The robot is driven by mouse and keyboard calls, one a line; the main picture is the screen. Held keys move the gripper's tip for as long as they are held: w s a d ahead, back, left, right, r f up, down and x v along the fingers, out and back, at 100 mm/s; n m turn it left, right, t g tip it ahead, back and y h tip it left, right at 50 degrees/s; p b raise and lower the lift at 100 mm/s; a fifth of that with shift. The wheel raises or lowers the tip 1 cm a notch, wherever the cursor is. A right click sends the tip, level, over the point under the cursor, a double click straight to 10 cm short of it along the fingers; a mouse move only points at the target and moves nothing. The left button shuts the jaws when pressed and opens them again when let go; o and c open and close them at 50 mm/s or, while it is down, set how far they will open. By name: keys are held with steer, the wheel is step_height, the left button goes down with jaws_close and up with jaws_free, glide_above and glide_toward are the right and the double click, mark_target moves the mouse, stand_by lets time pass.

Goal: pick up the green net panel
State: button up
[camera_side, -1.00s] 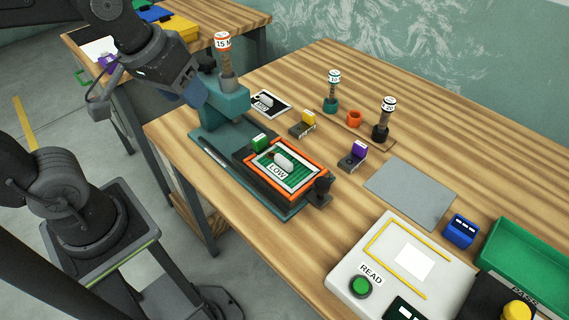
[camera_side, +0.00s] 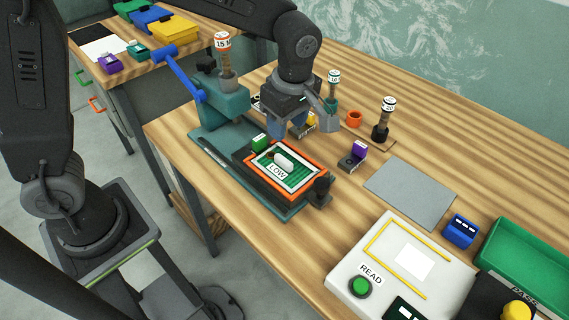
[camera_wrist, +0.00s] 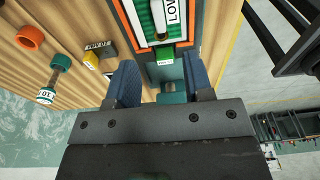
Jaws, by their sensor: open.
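The green net panel (camera_side: 297,178) lies flat in an orange-rimmed frame on the dark teal fixture, with a white grip on top and a LOW label. It also shows in the wrist view (camera_wrist: 143,12), cut off by the top edge. My gripper (camera_side: 288,130) is open and empty, above and behind the panel in the side view. In the wrist view, my blue fingers (camera_wrist: 160,82) stand apart below the panel's frame, with a small green block (camera_wrist: 164,53) between them and the frame. No finger visibly touches the panel.
Yellow-topped (camera_wrist: 97,52) and purple-topped (camera_side: 354,155) clips stand nearby. Labelled posts (camera_side: 382,120) and an orange ring (camera_side: 354,118) are behind. A teal block with a 15-labelled post (camera_side: 225,60) adjoins the fixture. A grey mat (camera_side: 408,192) lies clear at right, near a READ device (camera_side: 345,270).

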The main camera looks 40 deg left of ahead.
mark_target(284, 159)
steer(key=f, duration=0.7)
steer(key=a+f, duration=0.1)
steer(key=f, duration=0.2)
steer(key=shift+f, duration=0.3)
jaws_close()
